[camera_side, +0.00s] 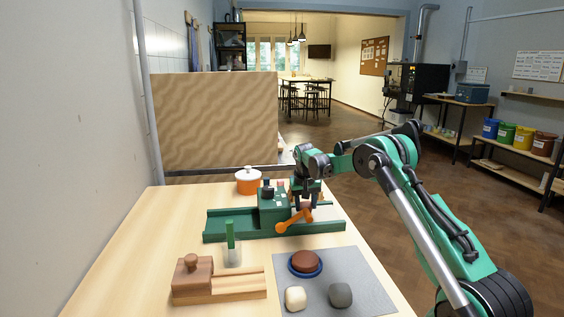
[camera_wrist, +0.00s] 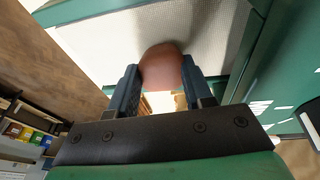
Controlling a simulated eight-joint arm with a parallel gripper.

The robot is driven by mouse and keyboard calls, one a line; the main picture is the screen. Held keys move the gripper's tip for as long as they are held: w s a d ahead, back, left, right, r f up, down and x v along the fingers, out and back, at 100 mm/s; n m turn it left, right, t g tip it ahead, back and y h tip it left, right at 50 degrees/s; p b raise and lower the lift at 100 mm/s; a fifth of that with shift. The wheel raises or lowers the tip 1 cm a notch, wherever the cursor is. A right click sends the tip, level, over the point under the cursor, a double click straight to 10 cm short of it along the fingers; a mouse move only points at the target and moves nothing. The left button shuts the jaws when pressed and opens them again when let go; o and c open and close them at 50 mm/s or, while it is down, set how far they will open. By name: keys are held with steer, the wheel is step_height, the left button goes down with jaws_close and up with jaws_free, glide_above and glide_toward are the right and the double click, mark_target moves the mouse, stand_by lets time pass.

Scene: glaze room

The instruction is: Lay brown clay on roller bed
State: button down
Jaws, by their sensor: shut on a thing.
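My gripper (camera_side: 305,200) is shut on a rounded reddish-brown clay lump (camera_wrist: 165,68), held between both fingers in the wrist view. In the side view only a little of the lump shows, partly hidden by the fingers and the orange crank. The green roller (camera_side: 272,208) stands on the table with a long bed (camera_side: 225,222). My gripper is over the bed's right part, behind the crank (camera_side: 293,220). In the wrist view the pale bed surface (camera_wrist: 100,45) lies beyond the lump. I cannot tell whether the lump touches it.
A grey mat (camera_side: 350,265) in front holds a brown disc (camera_side: 305,261) in a blue dish, a cream lump (camera_side: 295,298) and a grey lump (camera_side: 340,295). A wooden block (camera_side: 192,280), a cup with a green stick (camera_side: 231,250) and an orange pot (camera_side: 248,182) stand nearby.

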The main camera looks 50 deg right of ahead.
steer(key=shift+c, duration=1.7)
jaws_free()
steer(key=v, duration=1.2)
steer(key=s+a+r+n+t, duration=0.1)
steer(key=a+r+n+t, duration=0.1)
steer(key=a, duration=0.5)
steer(key=s+a+r+n+t, duration=0.1)
steer(key=s+a+r+n, duration=0.1)
steer(key=a, duration=0.5)
steer(key=s+a+f+n+t+y, duration=0.2)
steer(key=s+a+f+n, duration=0.3)
steer(key=s+a, duration=0.4)
steer(key=a+t, duration=0.1)
steer(key=a, duration=0.3)
steer(key=shift+f+y, duration=0.35)
steer(key=shift+y, duration=0.05)
steer(key=shift+s, duration=0.15)
